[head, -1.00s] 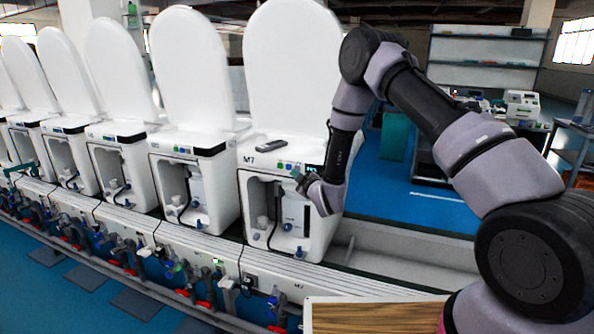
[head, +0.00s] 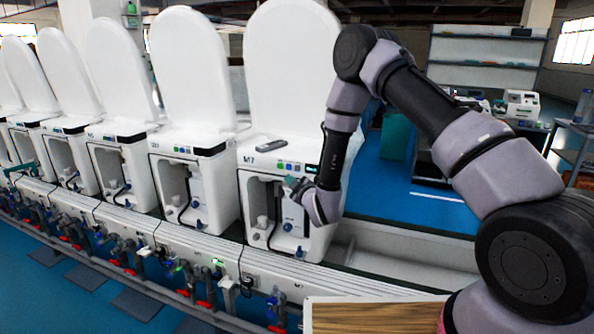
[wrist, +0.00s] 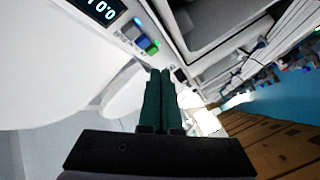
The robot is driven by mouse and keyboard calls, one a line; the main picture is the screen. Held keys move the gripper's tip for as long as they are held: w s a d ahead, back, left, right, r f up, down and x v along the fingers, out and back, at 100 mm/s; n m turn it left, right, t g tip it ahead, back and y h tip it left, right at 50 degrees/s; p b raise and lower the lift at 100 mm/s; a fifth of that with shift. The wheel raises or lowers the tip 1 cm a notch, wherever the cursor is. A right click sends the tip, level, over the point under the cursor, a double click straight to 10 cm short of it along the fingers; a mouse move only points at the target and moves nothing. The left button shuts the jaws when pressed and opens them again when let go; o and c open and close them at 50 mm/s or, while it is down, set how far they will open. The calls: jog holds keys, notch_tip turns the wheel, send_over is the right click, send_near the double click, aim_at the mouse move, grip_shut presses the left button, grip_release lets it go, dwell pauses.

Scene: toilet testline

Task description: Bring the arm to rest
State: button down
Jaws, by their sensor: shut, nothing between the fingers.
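My arm reaches in from the right in the head view. My gripper (head: 292,184) is at the front of the toilet unit marked M7 (head: 256,160), just below its control panel. In the wrist view my gripper (wrist: 160,72) shows two dark green fingers lying together, with nothing between them. The unit's panel with a lit display (wrist: 103,10) and coloured buttons (wrist: 142,36) is close beyond the fingertips. I cannot tell whether the fingertips touch the unit.
More toilet units (head: 185,150) with raised lids stand in a row to the left. A grey remote (head: 271,145) lies on top of M7. Valves and pipes (head: 185,270) run below the row. A wooden-topped surface (head: 370,318) is at the front. Blue floor (head: 400,205) lies behind my arm.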

dwell(0.3)
jog(key=w+d+r+m+g+h, duration=0.1)
jog(key=w+d+r+m+h, duration=0.15)
jog(key=d+r, duration=0.4)
jog(key=w+d+r+m+h, duration=0.1)
jog(key=d+r+m, duration=0.3)
jog(key=r, duration=0.6)
jog(key=s+d+r+m+g+h, duration=0.2)
jog(key=s+d+r+m, duration=0.2)
jog(key=s+d+r, duration=0.45)
jog(key=s+d+r+m+g, duration=0.1)
jog(key=s+d+r+m, duration=0.2)
jog(key=s, duration=0.6)
jog(key=s+d+r+m+g, duration=0.2)
jog(key=s+d+r, duration=0.1)
jog(key=s, duration=0.7)
jog(key=s+d+r+m+g, duration=0.2)
jog(key=s+d+m, duration=0.1)
jog(key=s, duration=0.7)
jog(key=shift+s+d+r+m, duration=0.25)
jog(key=shift+d+r+m, duration=0.15)
jog(key=shift+d, duration=0.3)
